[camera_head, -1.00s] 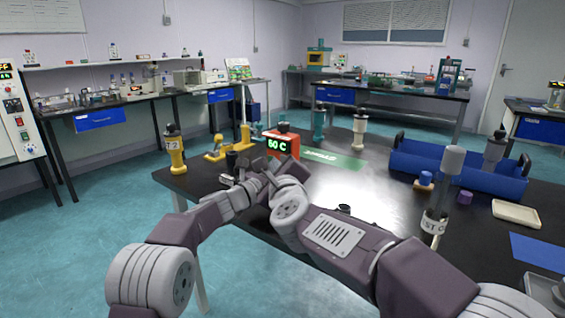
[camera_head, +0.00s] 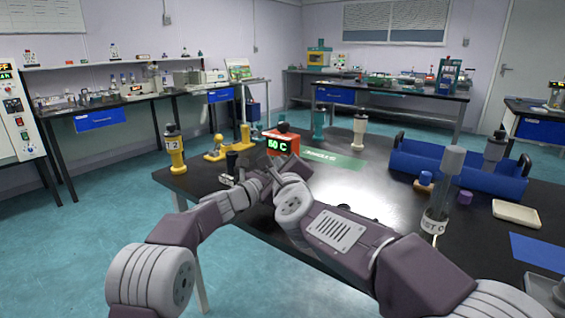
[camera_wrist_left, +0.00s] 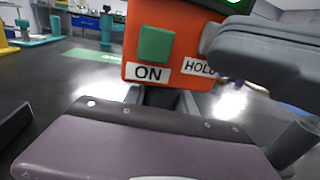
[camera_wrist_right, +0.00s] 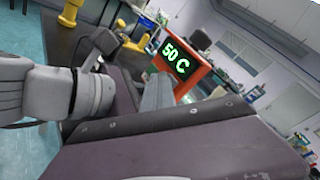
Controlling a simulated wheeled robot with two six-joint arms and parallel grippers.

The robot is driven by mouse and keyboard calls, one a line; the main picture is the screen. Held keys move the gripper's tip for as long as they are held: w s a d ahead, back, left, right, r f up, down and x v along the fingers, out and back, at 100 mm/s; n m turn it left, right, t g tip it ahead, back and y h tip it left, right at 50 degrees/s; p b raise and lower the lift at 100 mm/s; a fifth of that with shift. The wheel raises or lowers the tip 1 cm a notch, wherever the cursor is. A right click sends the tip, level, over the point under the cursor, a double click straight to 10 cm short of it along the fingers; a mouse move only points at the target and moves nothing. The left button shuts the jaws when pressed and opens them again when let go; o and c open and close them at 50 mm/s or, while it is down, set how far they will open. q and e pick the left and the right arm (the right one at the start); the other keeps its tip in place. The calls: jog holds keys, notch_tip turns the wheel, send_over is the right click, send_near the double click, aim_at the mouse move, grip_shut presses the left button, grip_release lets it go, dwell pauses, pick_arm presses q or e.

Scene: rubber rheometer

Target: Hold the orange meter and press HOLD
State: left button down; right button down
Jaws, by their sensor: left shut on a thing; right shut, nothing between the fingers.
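The orange meter (camera_head: 281,143) is upright above the near left part of the black table, its green display reading 50 C, also in the right wrist view (camera_wrist_right: 181,68). In the left wrist view, its face (camera_wrist_left: 190,30) shows a green button (camera_wrist_left: 156,44) over an ON label and a HOLD label (camera_wrist_left: 199,68). My left gripper (camera_wrist_left: 162,98) is shut on the meter's lower part. My right gripper (camera_wrist_right: 158,95) is shut and empty, close in front of the meter. Its grey finger covers the place above the HOLD label; I cannot tell whether it touches the button.
A yellow T2 bottle (camera_head: 174,152) and a yellow stand (camera_head: 215,150) are at the left table edge. A green mat (camera_head: 335,160) lies behind my grippers. A blue tray (camera_head: 440,172), a grey cylinder (camera_head: 448,180) and a cream dish (camera_head: 516,213) are right.

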dwell(0.3)
jog(key=shift+s+a, duration=0.4)
jog(key=shift+s, duration=0.1)
jog(key=s+a, duration=0.2)
jog(key=s, duration=0.1)
jog(key=s+a, duration=0.1)
jog(key=shift+s+a, duration=0.25)
jog(key=shift+s, duration=0.15)
pick_arm(q)
jog(key=c, duration=0.9)
grip_release()
jog(key=shift+c, duration=0.2)
